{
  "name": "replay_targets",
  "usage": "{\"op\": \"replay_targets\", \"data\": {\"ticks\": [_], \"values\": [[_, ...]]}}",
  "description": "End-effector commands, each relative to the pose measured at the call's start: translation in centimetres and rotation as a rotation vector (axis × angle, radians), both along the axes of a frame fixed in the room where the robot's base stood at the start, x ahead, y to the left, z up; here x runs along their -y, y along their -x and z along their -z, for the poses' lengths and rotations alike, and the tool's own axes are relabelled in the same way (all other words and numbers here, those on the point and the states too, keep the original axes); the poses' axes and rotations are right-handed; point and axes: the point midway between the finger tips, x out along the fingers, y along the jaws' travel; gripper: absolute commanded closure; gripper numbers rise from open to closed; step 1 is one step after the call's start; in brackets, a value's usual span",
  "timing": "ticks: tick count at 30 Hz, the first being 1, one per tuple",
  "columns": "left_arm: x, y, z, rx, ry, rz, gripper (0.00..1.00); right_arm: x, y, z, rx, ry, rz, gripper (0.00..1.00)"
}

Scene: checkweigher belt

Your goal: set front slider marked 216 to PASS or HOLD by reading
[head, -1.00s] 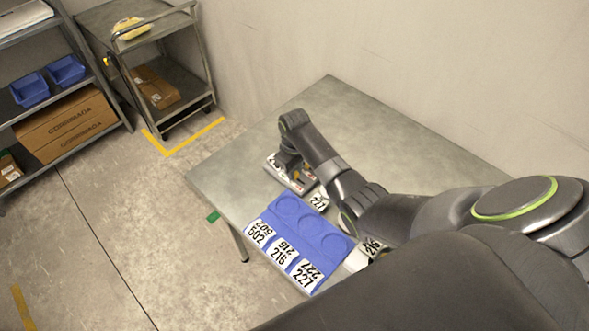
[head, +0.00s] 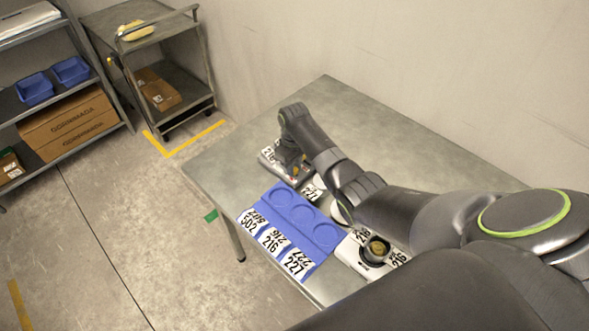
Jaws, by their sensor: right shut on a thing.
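A small grey slider panel (head: 271,160) with a label reading 216 at its far left end lies on the table. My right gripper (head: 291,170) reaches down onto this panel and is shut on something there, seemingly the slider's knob. The fingertips and most of the slider are hidden by the gripper, so its setting cannot be read. A white device (head: 349,257) with 216 labels stands nearer, partly behind my right arm, with a dark round top holding a brownish item. Its reading is not legible. My left gripper is out of view.
A blue tray (head: 322,235) with round recesses and labels 502, 216 and 227 sits at the table's front edge. Another label, 227 (head: 312,188), lies behind it, partly covered by my arm. The table (head: 335,105) is clear at the back.

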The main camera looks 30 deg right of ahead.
Motion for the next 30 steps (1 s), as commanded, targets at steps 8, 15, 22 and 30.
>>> {"op": "replay_targets", "data": {"ticks": [8, 15, 22, 30], "values": [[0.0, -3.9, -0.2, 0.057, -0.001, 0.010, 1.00, 0.1, 0.4, 0.3, -0.014, 0.001, 0.002, 0.62], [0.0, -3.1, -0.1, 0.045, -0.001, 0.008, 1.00, 0.0, 0.2, 0.2, -0.007, 0.000, 0.001, 0.58], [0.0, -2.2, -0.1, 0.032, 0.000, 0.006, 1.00, 0.0, 0.1, -0.9, -0.002, 0.001, 0.001, 0.58], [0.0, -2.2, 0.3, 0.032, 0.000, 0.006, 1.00, 0.1, 0.1, -5.7, 0.000, 0.001, 0.001, 0.58]]}}
